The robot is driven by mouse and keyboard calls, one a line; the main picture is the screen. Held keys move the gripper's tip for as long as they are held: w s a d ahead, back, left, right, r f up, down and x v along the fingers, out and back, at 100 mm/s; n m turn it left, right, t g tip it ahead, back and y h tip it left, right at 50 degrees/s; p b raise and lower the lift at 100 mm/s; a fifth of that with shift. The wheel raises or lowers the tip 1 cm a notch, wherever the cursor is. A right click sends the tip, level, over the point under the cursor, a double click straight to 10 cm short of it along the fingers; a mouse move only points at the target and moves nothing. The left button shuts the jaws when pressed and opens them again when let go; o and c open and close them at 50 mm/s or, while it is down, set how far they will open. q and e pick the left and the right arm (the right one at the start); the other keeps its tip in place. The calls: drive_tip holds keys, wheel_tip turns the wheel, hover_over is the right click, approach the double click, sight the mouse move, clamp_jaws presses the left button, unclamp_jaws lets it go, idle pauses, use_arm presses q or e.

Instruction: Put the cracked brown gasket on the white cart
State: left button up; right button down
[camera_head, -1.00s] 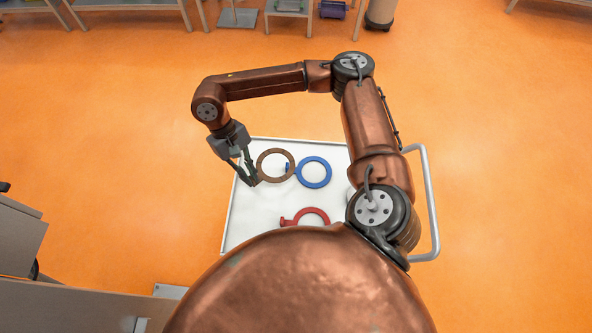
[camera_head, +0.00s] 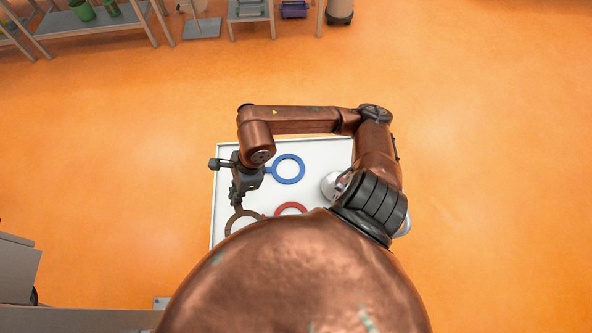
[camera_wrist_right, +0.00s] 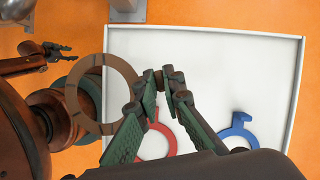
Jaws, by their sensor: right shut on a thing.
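The brown gasket (camera_head: 240,219) is a flat ring with a tab. Dark crack-like lines show on it in the right wrist view (camera_wrist_right: 108,68). My right gripper (camera_head: 236,203) is shut on its tab, and the fingertips show close together in the wrist view (camera_wrist_right: 167,80). The ring is over the near left part of the white cart (camera_head: 322,155), overlapping its left edge in the wrist view. I cannot tell its height above the top. My body hides its near side in the head view. My left gripper (camera_wrist_right: 60,50) shows small in the wrist view, fingers apart and empty.
A blue gasket (camera_head: 289,180) lies on the cart's far part. A red gasket (camera_head: 290,207) lies nearer, partly hidden by my body. The cart's far right top looks bare. Shelves (camera_head: 95,25) stand at the back, with open orange floor between.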

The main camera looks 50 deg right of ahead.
drive_tip(key=shift+r+m, duration=0.3)
drive_tip(key=shift+m, duration=0.5)
drive_tip(key=shift+d+r+m+t+h, duration=0.15)
drive_tip(key=shift+d+m+t+h, duration=0.1)
drive_tip(key=shift+m, duration=0.25)
drive_tip(key=shift+d+r+m+t+h, duration=0.15)
drive_tip(key=shift+m+t, duration=0.1)
drive_tip(key=shift+m, duration=0.25)
drive_tip(key=w+d+f, duration=0.8)
drive_tip(key=w, duration=0.1)
drive_tip(key=shift+w+d+f+p, duration=0.1)
drive_tip(key=shift+d+f+p, duration=0.2)
drive_tip(key=shift+d+p, duration=0.1)
drive_tip(key=shift+w+d+f, duration=0.25)
drive_tip(key=shift+w+f, duration=0.05)
drive_tip(key=shift+f, duration=0.15)
drive_tip(key=f, duration=0.3)
drive_tip(key=shift+w+d+f, duration=0.2)
drive_tip(key=shift+f, duration=0.1)
use_arm(q)
drive_tip(key=shift+s+r, duration=0.5)
